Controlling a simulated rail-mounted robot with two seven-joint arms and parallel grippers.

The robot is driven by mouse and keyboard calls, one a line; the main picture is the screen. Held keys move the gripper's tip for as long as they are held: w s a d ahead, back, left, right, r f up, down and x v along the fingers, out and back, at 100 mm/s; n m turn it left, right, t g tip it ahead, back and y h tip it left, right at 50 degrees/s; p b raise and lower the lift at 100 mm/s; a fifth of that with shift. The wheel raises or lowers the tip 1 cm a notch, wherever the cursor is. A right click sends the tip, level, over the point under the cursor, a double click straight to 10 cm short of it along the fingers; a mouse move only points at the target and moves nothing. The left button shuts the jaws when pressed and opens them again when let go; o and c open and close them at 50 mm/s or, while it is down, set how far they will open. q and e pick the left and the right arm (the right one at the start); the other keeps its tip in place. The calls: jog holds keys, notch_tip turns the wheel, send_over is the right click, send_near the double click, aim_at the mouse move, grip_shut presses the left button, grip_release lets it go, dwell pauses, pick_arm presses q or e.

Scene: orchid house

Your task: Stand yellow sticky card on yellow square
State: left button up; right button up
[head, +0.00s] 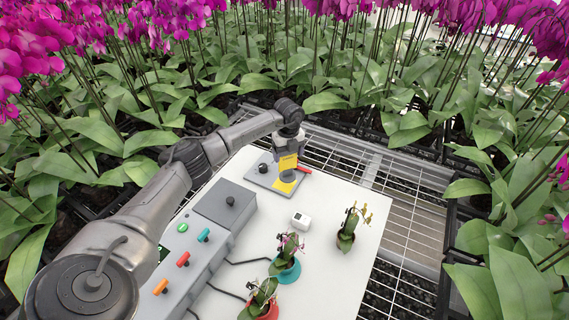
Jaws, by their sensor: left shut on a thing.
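My left gripper (288,152) reaches over the far part of the white table and points down. It is shut on the yellow sticky card (288,163), which is upright between or just below the fingers. A small grey round piece shows under the card. I cannot tell whether the card's foot touches the square. My right gripper is not in view.
The plate also carries a black knob (263,168) and a red lever (304,170). A grey control box (190,258) with coloured switches stands at left. A white cube (300,220) and potted orchids (346,237) stand on the white table (330,280). Dense orchids surround the table.

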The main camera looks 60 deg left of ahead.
aim_at(285, 159)
pick_arm(q)
jog(key=shift+s+a+f, duration=0.25)
jog(key=shift+a+f, duration=0.15)
jog(key=shift+a, duration=0.25)
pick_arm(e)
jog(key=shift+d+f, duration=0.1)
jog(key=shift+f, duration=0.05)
pick_arm(q)
jog(key=shift+f+b, duration=0.45)
jog(key=shift+f, duration=1.55)
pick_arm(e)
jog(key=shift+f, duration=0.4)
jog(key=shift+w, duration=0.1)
pick_arm(q)
jog(key=o, duration=1.1)
jog(key=shift+f, duration=0.15)
jog(key=shift+o, duration=0.2)
jog(key=shift+r, duration=0.55)
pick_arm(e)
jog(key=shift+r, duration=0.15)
pick_arm(q)
notch_tip(285, 159, up, 11)
jog(key=p, duration=0.2)
jog(key=shift+r, duration=0.15)
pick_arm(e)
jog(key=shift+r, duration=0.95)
